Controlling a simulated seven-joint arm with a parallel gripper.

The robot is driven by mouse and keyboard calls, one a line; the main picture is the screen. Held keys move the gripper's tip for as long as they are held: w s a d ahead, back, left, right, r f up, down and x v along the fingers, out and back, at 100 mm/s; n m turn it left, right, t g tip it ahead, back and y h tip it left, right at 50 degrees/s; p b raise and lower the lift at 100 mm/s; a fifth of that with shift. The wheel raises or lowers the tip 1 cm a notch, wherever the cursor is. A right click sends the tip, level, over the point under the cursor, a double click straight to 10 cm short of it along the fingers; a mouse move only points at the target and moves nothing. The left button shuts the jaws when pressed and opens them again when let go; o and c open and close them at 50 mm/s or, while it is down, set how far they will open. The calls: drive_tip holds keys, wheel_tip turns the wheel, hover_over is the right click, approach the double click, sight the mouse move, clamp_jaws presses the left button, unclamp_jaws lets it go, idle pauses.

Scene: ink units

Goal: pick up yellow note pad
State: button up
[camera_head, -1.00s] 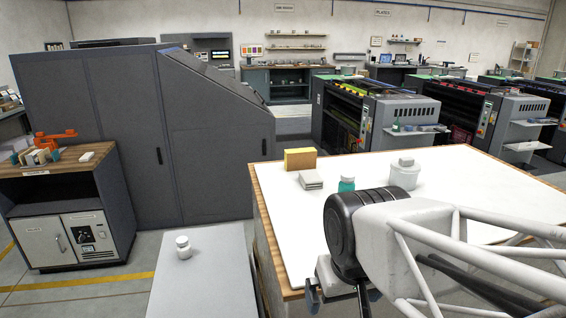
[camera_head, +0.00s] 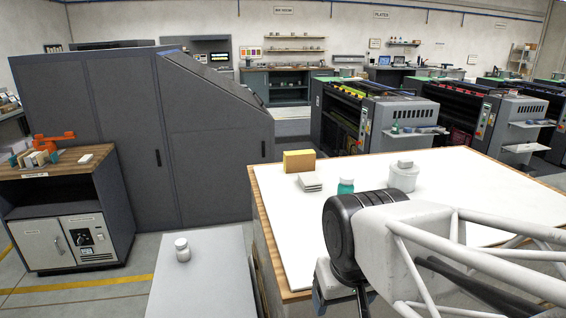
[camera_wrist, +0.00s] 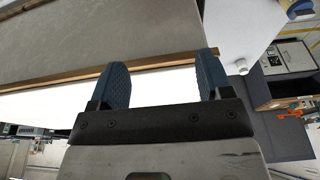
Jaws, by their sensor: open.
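The yellow note pad (camera_head: 299,161) is a yellow block standing near the far left corner of the white-topped table in the head view. I do not make it out in the wrist view. My gripper (camera_wrist: 163,65) is open, with nothing between its two blue fingers. In the head view, my gripper shows only in part at the bottom, below the dark wrist joint, at the table's near left edge. It is well nearer than the pad and apart from it.
A white bottle (camera_head: 182,249) stands on the lower grey table (camera_head: 205,285) at left. The table's middle is clear.

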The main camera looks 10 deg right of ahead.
drive_tip(key=w+d+r+n+g+h, duration=0.1)
drive_tip(key=w+r+n, duration=0.2)
drive_tip(key=w, duration=0.4)
drive_tip(key=w+d+r+n+g+h, duration=0.1)
drive_tip(key=w+d+r+n+h, duration=0.1)
drive_tip(key=w, duration=0.4)
drive_tip(key=n+h, duration=1)
drive_tip(key=n, duration=0.3)
approach(293, 153)
drive_tip(key=d, duration=0.1)
drive_tip(key=f, duration=0.1)
drive_tip(key=d, duration=0.1)
drive_tip(key=shift+w+d+f+g, duration=0.25)
drive_tip(key=shift+w+d+g, duration=0.05)
drive_tip(key=shift+w+d, duration=0.05)
drive_tip(key=shift+x, duration=1.3)
drive_tip(key=shift+d, duration=0.1)
